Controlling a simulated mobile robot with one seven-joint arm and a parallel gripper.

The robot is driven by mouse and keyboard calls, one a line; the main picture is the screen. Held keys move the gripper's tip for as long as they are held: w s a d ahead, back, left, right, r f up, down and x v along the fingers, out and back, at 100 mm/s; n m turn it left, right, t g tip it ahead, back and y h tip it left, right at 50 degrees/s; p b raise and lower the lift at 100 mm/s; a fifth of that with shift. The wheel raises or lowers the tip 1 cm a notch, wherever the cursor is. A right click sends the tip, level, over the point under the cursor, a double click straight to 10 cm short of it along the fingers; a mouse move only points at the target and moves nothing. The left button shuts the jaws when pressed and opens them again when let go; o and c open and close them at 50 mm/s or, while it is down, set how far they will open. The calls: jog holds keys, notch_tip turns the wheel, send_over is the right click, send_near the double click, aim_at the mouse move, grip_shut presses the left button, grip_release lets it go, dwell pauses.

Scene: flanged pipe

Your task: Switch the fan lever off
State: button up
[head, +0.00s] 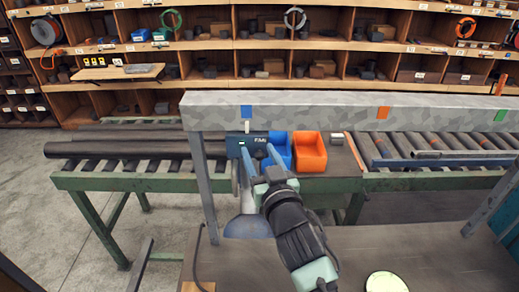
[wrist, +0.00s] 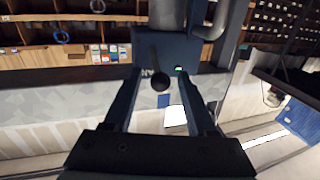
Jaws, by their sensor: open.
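The fan switch box (head: 238,137) is a dark blue box marked FAN under the grey speckled beam; it shows in the wrist view (wrist: 200,56) with a small lit green-white lamp. Its lever has a round black knob (wrist: 160,84) on a dark stem, and shows dimly in the head view (head: 260,154). My gripper (wrist: 162,78) is open, with one blue finger on each side of the knob. Gaps show between knob and fingers, so it looks ungripped. In the head view my gripper (head: 260,160) is right in front of the box and partly hides it.
A blue bin (head: 279,147) and an orange bin (head: 309,152) stand just right of the box. The beam (head: 330,112) runs above, on a grey post (head: 204,185). The bench (head: 400,255) in front is mostly clear.

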jog(key=shift+w, duration=0.1)
grip_shut()
dwell(0.3)
jog(key=shift+f, duration=0.15)
